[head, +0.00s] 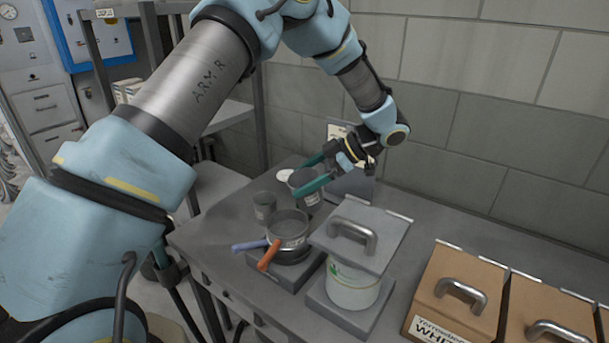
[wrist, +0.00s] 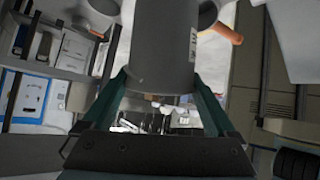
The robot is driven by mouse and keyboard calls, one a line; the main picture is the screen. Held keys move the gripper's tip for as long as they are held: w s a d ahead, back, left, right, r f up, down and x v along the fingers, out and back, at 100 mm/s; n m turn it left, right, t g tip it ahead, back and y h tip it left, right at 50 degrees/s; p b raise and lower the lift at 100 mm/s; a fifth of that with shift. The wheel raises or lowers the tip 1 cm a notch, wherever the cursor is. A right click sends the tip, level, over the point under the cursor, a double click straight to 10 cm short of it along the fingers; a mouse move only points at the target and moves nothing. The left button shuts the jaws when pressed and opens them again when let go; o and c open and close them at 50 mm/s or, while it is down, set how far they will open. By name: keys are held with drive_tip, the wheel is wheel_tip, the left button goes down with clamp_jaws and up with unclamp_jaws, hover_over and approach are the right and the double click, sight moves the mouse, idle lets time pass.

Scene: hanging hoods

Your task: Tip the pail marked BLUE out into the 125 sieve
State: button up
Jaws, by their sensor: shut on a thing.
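My gripper (head: 304,177) has its teal fingers shut on a grey pail (head: 306,199) behind the sieve. The pail looks about upright, and I cannot tell whether its base touches the table. In the wrist view the pail (wrist: 163,45) fills the top middle between the fingers (wrist: 163,90). A white label (wrist: 193,45) on its side is too small to read. A round metal sieve (head: 288,222) sits on a dark pan on a grey block, in front of the pail. Its size mark cannot be seen.
A smaller grey cup (head: 264,205) stands left of the sieve. A blue handle (head: 249,245) and an orange handle (head: 268,256) stick out in front. A white tub (head: 352,286) under a square grey hood (head: 372,232) stands right. Brown boxes (head: 430,290) with handles fill the right.

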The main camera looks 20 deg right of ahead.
sight(298, 203)
drive_tip(key=h, duration=0.2)
drive_tip(key=f+n+h, duration=0.1)
drive_tip(key=h, duration=0.1)
drive_tip(key=shift+a+g, duration=0.25)
drive_tip(key=shift+g, duration=0.05)
drive_tip(key=h, duration=0.1)
drive_tip(key=f+h, duration=0.1)
drive_tip(key=shift+a+f+h, duration=0.15)
drive_tip(key=shift+a+h, duration=0.15)
drive_tip(key=shift+h, duration=0.1)
drive_tip(key=shift+f+n+h+b, duration=0.3)
drive_tip(key=shift+f+h+b, duration=0.15)
drive_tip(key=shift+b, duration=0.55)
drive_tip(key=h+b, duration=0.1)
drive_tip(key=b, duration=0.1)
drive_tip(key=f+h+b, duration=0.1)
drive_tip(key=b, duration=0.2)
drive_tip(key=shift+w+a+f+g+b, duration=0.1)
drive_tip(key=shift+a+f+g+b, duration=0.05)
drive_tip(key=shift+a+g+b, duration=0.15)
drive_tip(key=h+b, duration=0.1)
drive_tip(key=f+n+h+b, duration=0.1)
drive_tip(key=shift+a+h, duration=0.35)
drive_tip(key=shift+h+b, duration=0.7)
drive_tip(key=shift+b, duration=0.3)
drive_tip(key=shift+a, duration=0.1)
drive_tip(key=shift+r, duration=0.15)
